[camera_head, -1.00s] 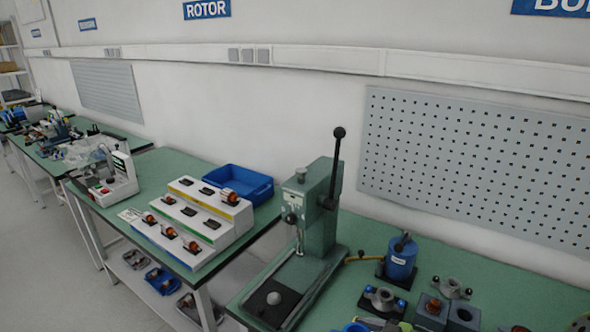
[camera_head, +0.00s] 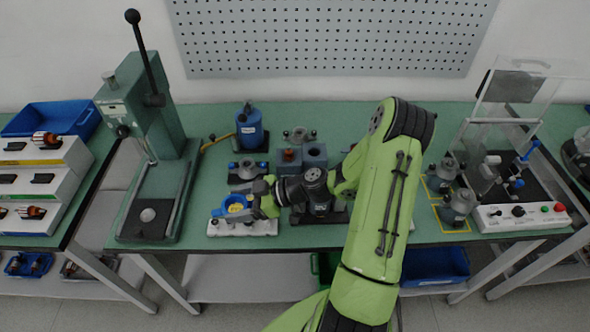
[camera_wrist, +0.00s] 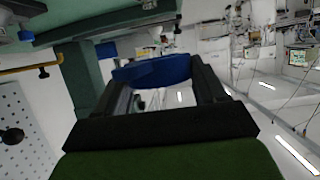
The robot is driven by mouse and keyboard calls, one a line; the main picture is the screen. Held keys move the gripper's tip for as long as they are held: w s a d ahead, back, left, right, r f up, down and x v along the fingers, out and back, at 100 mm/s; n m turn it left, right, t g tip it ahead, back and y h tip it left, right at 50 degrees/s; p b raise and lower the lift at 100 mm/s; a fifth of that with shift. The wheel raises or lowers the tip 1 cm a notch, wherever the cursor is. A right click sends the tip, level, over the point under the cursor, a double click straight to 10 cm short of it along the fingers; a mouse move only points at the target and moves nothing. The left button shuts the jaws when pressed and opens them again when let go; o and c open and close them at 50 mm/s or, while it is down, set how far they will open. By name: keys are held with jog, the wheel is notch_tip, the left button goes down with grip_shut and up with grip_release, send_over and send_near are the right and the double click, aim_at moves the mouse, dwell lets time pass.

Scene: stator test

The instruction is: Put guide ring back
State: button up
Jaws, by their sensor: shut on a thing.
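The guide ring appears to be the blue ring (camera_wrist: 152,71) between my gripper's two dark fingers in the wrist view. My gripper (camera_wrist: 155,80) is shut on it, and the ring spans the gap between the fingers. In the head view my gripper (camera_head: 256,199) points left, over the front of the bench. I cannot tell whether the ring touches the plate.
A green lever press (camera_head: 150,125) stands to the left. A blue canister (camera_head: 249,128) and a dark-based bearing fixture (camera_head: 246,170) stand behind my gripper. A grey block fixture (camera_head: 314,156) is behind my wrist. A test rig with a clear cover (camera_head: 515,100) is at the right.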

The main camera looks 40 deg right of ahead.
jog(key=s+d+r+m+t+h, duration=0.1)
jog(key=s+d+r, duration=0.1)
jog(key=d, duration=0.5)
jog(key=s+d+r+m+t+h, duration=0.1)
jog(key=s+d+r, duration=0.15)
jog(key=d, duration=0.55)
jog(key=s+d+r+m+t+h, duration=0.1)
jog(key=s+d+r, duration=0.15)
jog(key=d, duration=0.45)
jog(key=shift+f+b, duration=1.2)
jog(key=shift+f, duration=4.15)
jog(key=o, duration=1)
jog(key=shift+w+d, duration=0.1)
jog(key=shift+r, duration=0.1)
jog(key=shift+p, duration=0.3)
